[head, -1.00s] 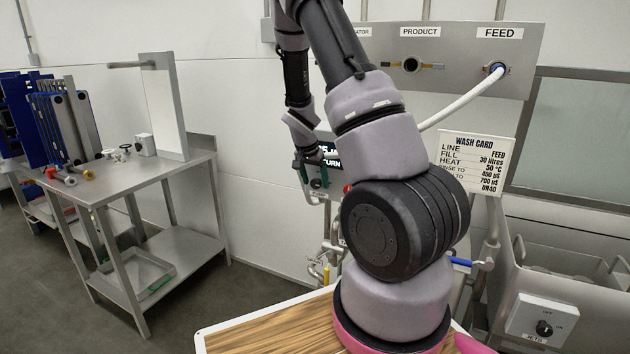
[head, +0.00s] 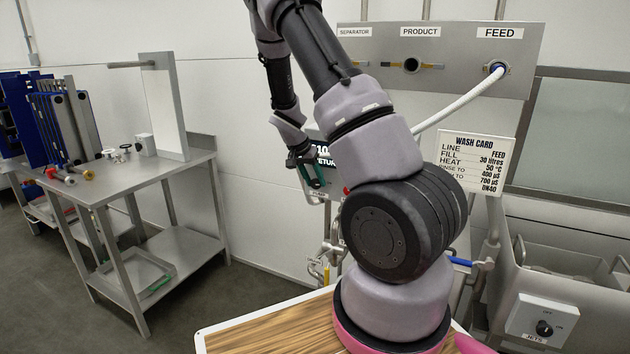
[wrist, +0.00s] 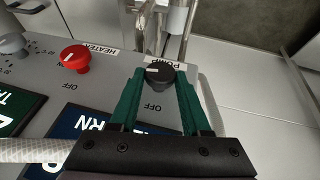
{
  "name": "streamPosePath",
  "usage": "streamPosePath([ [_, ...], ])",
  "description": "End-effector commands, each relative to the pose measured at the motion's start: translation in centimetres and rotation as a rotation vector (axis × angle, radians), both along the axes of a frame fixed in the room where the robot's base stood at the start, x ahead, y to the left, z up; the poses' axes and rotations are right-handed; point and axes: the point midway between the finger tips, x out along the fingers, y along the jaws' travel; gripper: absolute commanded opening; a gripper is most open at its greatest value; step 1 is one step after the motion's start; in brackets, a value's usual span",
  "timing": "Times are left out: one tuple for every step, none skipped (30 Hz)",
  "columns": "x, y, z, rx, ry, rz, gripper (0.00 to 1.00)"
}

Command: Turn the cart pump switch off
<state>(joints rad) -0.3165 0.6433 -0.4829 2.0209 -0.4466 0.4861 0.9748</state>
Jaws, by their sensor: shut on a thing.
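The pump switch is a black knob (wrist: 160,74) on the grey cart panel (wrist: 115,77). A label partly reading PUMP stands by it, with OFF printed on the gripper side. Its white mark points to the left in the wrist view. My gripper (wrist: 160,84), with green fingers, is shut on the knob, one finger on each side. In the head view my gripper (head: 312,176) is at the panel's lower left part and covers the knob. My arm hides much of the cart there.
A red heater knob (wrist: 75,58) sits left of the pump switch. Display panels (wrist: 85,135) lie under the gripper side. A white hose (head: 455,107) runs from the FEED port. A wash card (head: 475,160) hangs right of my arm. A steel table (head: 150,175) stands left.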

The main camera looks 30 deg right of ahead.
Motion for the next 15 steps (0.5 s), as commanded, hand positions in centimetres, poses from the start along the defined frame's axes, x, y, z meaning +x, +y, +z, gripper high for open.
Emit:
streamPosePath([
  [0.22,0.24,-0.08,-0.028,0.032,0.004,0.0],
  [0.25,0.26,-0.11,-0.043,0.053,0.003,0.0],
  [0.34,0.31,-0.12,-0.067,0.082,0.005,0.0],
  [0.36,0.3,-0.15,-0.084,0.104,0.004,0.0],
  [0.43,0.39,-0.16,-0.101,0.125,0.004,0.0],
  [0.45,0.37,-0.2,-0.125,0.156,0.003,0.0],
  [0.49,0.4,-0.2,-0.144,0.179,0.003,0.0],
  [0.52,0.46,-0.26,-0.16,0.202,0.003,0.0],
  [0.57,0.47,-0.29,-0.184,0.232,0.004,0.0],
  [0.63,0.49,-0.31,-0.202,0.254,0.004,0.0],
  [0.65,0.52,-0.34,-0.22,0.276,0.003,0.0],
  [0.71,0.54,-0.38,-0.243,0.306,0.003,0.0],
  [0.71,0.56,-0.44,-0.26,0.33,0.003,0.0],
  [0.78,0.6,-0.46,-0.278,0.351,0.003,0.0],
  [0.78,0.62,-0.51,-0.302,0.382,0.003,0.0],
])
